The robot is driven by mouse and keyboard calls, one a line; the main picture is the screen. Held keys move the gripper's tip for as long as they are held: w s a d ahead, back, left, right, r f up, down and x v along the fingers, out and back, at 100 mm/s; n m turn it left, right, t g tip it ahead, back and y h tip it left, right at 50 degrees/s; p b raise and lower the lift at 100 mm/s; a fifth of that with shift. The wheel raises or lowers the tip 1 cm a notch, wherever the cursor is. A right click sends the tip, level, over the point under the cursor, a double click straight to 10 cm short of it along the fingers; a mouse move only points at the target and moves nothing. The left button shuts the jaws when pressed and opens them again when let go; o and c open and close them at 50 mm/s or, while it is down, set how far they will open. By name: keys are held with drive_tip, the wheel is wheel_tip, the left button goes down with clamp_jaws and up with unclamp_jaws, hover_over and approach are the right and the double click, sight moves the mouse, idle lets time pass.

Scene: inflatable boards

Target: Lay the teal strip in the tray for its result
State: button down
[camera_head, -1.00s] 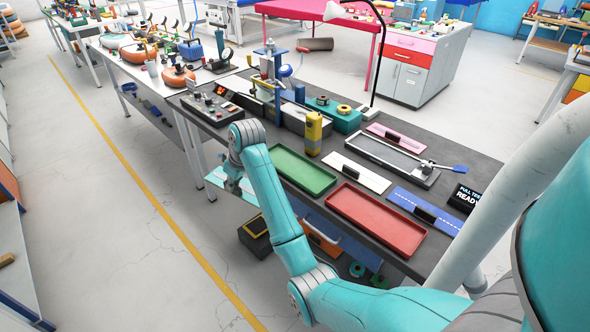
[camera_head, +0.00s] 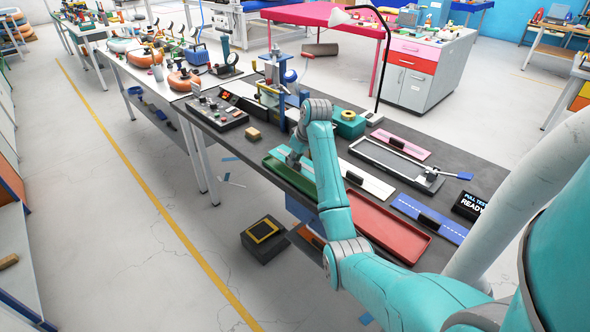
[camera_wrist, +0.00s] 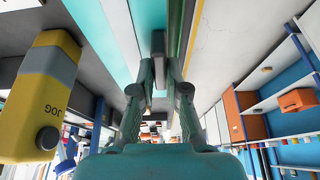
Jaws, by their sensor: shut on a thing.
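My gripper (camera_head: 293,161) is low over the green tray (camera_head: 279,173), partly hidden by my arm. In the wrist view the fingers (camera_wrist: 158,88) are shut on the dark grip block of the teal strip (camera_wrist: 150,14), which runs away from me. The empty red tray (camera_head: 385,228) lies to the right of the green one.
A white strip (camera_head: 372,182), pink strip (camera_head: 403,141) and blue strip (camera_head: 429,217) lie on the bench. The pull-test display (camera_head: 468,203) reads READY. A yellow JOG pendant (camera_wrist: 42,95) stands close by in the wrist view. A control box (camera_head: 220,110) sits at the far end.

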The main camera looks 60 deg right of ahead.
sight(295, 168)
drive_tip(key=shift+f, duration=2.1)
drive_tip(key=shift+f, duration=0.1)
drive_tip(key=c, duration=1.2)
unclamp_jaws()
drive_tip(key=shift+a, duration=0.1)
